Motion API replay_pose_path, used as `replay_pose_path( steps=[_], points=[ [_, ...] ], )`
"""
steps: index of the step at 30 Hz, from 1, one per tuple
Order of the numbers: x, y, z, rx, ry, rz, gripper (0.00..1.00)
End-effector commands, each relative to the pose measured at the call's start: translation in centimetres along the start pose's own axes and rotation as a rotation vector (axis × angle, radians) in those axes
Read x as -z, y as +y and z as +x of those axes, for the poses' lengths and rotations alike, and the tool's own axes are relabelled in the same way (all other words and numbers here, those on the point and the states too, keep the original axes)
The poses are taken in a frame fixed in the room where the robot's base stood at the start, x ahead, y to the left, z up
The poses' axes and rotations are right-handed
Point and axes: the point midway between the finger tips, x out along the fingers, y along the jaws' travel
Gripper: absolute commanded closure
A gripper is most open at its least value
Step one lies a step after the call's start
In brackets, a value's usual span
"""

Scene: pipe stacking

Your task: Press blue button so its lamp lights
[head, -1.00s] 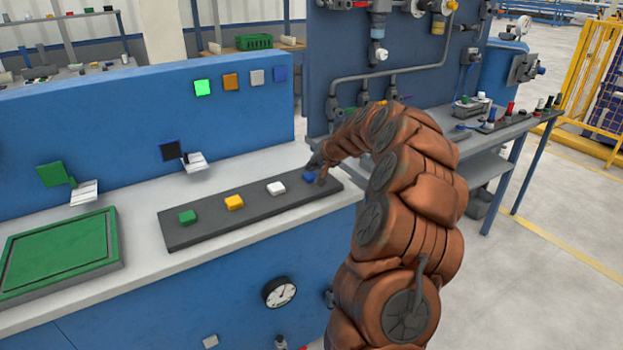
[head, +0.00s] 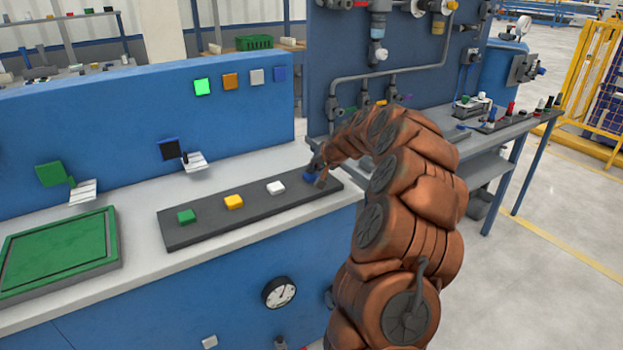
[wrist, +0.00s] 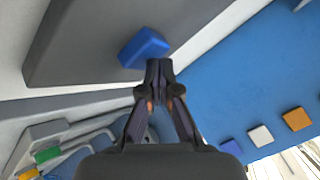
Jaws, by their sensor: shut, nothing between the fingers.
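The blue button (head: 309,177) sits at the right end of a dark grey strip (head: 205,229) on the bench. My gripper (head: 318,172) is shut and empty, right at the blue button in the head view and partly covering it. In the wrist view the shut fingertips (wrist: 159,66) are beside or over the near edge of the blue button (wrist: 143,47); I cannot tell whether they touch it. The blue lamp (head: 280,74) on the back panel looks dull. The green lamp (head: 202,87) is bright.
White (head: 276,188), yellow (head: 234,202) and green (head: 186,216) buttons are on the same strip. Orange (head: 230,81) and white (head: 257,77) lamps look dull. A green tray (head: 60,254) lies at the left. The blue back panel (head: 120,120) rises behind the strip.

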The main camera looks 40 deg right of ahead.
Motion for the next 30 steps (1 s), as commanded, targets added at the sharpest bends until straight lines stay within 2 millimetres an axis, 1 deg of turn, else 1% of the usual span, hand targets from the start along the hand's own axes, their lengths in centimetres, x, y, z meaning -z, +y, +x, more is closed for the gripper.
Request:
replay_pose_path(
  steps=[18, 25, 30],
  points=[
    [-0.30, 0.27, 0.40, 0.000, -0.001, 0.000, 1.00],
    [-0.17, 0.14, 0.23, 0.000, 0.000, 0.000, 1.00],
    [0.22, -0.22, -0.26, 0.000, 0.001, 0.000, 1.00]
  ],
)
